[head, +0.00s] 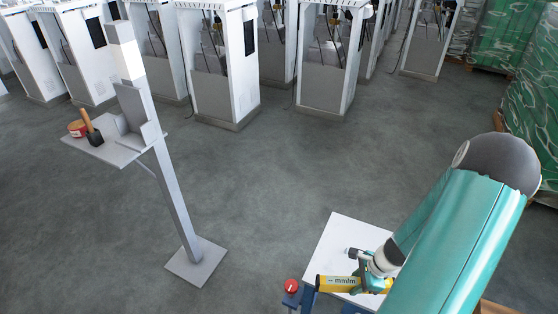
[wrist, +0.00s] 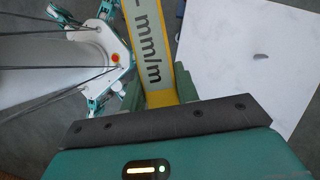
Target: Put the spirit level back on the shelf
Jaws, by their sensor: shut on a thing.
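The yellow spirit level (head: 338,284), with "mm/m" lettering, is at the bottom of the head view. My gripper (head: 364,272) is shut on it. In the wrist view the spirit level (wrist: 150,45) runs up and away from between the fingers of my gripper (wrist: 158,95). The shelf (head: 118,154) is a small grey plate on a leaning-looking post at the left of the head view, well apart from my gripper. A dark-headed tool with a wooden handle (head: 91,128) and a round red-and-tan item (head: 77,128) are on it.
A white panel (head: 340,232) lies beneath my gripper; it also shows in the wrist view (wrist: 240,40). The post's foot plate (head: 196,263) stands on open grey floor. White dispenser cabinets (head: 222,95) line the back. Green wrapped stacks (head: 535,110) stand at the right.

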